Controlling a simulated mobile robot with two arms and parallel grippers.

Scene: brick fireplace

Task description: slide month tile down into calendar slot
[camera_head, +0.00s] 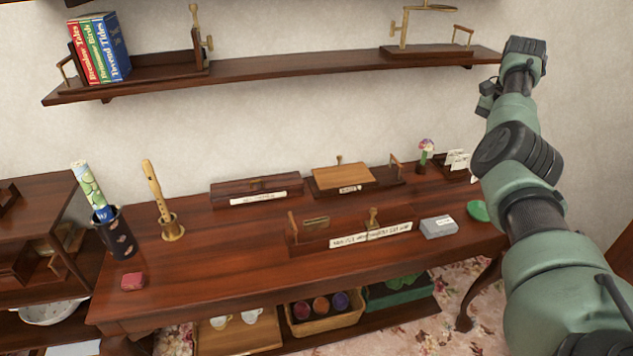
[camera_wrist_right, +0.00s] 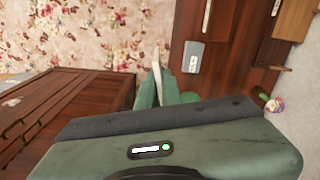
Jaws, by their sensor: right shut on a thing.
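My right gripper (camera_wrist_right: 158,83) shows in the right wrist view, its green fingers closed on a thin pale piece (camera_wrist_right: 156,70), seen nearly edge-on. I take this piece for the month tile; its face is not readable. In the head view my right arm rises along the right side, and its fingertips are not clearly visible. A small dark wooden stand with white cards (camera_head: 457,160) is at the right back of the table, partly beside my arm. It may be the calendar; its slot cannot be made out. My left gripper is not in view.
The wooden table (camera_head: 215,295) carries a grey box (camera_head: 438,228), a green disc (camera_head: 478,211), a flower-topped piece (camera_head: 426,150) and a labelled wooden rack (camera_head: 350,232). A wall shelf (camera_head: 290,68) runs above. The table's front left is mostly clear around a red block (camera_head: 132,281).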

